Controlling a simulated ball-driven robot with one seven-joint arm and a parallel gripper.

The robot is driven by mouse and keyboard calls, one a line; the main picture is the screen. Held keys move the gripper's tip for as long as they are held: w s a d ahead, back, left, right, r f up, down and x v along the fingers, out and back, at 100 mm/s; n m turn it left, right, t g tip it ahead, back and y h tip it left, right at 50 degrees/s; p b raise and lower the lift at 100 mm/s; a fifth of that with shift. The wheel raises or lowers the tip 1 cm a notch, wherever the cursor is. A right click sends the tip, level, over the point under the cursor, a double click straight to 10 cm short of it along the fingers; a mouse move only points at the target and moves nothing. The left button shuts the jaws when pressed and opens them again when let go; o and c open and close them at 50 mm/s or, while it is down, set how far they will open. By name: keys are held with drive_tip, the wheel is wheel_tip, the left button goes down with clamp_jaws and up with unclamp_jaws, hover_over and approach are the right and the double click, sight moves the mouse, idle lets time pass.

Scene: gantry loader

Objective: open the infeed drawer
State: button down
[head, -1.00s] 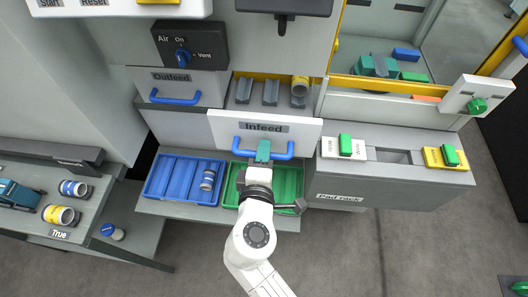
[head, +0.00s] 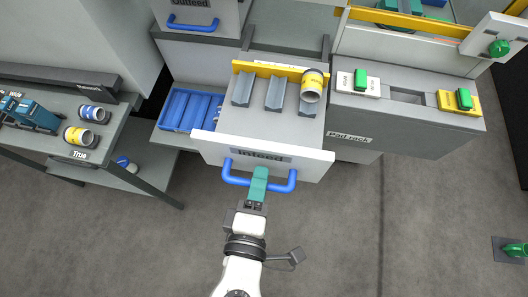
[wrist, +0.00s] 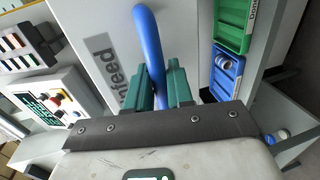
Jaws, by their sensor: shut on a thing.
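The infeed drawer (head: 290,160) stands pulled well out of the machine in the head view, its white front labelled Infeed. Its blue bar handle (head: 238,181) is on that front and also shows in the wrist view (wrist: 147,35). My gripper (head: 259,178) has its teal fingers shut on the handle; in the wrist view the fingers (wrist: 160,88) lie on both sides of the blue bar. Inside the drawer are grey V-shaped rests (head: 275,95) and a yellow-and-white cylinder (head: 312,86) at the right one.
A blue tray (head: 183,110) sits on the shelf left of the drawer. The pad rack (head: 400,125) stands close on the right. A side table (head: 110,130) with two cylinders is at the left. The floor in front is clear.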

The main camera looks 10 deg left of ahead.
drive_tip(key=shift+f+v, duration=0.25)
drive_tip(key=shift+v, duration=0.85)
drive_tip(key=c, duration=1.2)
unclamp_jaws()
drive_tip(key=shift+o, duration=0.2)
drive_tip(key=b+v, duration=0.1)
drive_tip(key=v, duration=1)
